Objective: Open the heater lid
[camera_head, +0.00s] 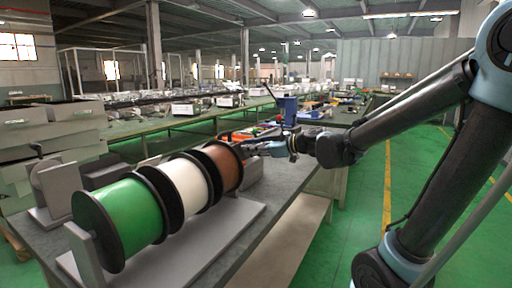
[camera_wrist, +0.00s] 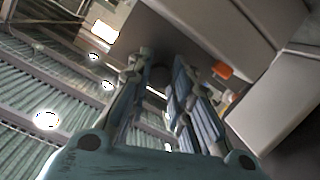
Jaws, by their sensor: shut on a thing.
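The heater is a grey box (camera_head: 254,169) on the bench, partly hidden behind the brown spool in the head view. In the wrist view, a broad grey panel (camera_wrist: 205,28), which looks like the heater lid, fills the top, tilted in the picture. My gripper (camera_head: 254,148) reaches in from the right at the heater. In the wrist view my gripper (camera_wrist: 160,68) has its two fingers pointing up toward the panel, closed around a small dark part between the tips. The exact contact is hard to see.
Green (camera_head: 122,217), white (camera_head: 183,187) and brown (camera_head: 222,166) spools stand in a row on a grey stand at the front of the bench (camera_head: 262,195). A blue object (camera_head: 287,108) stands behind my gripper. The green floor at right is clear.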

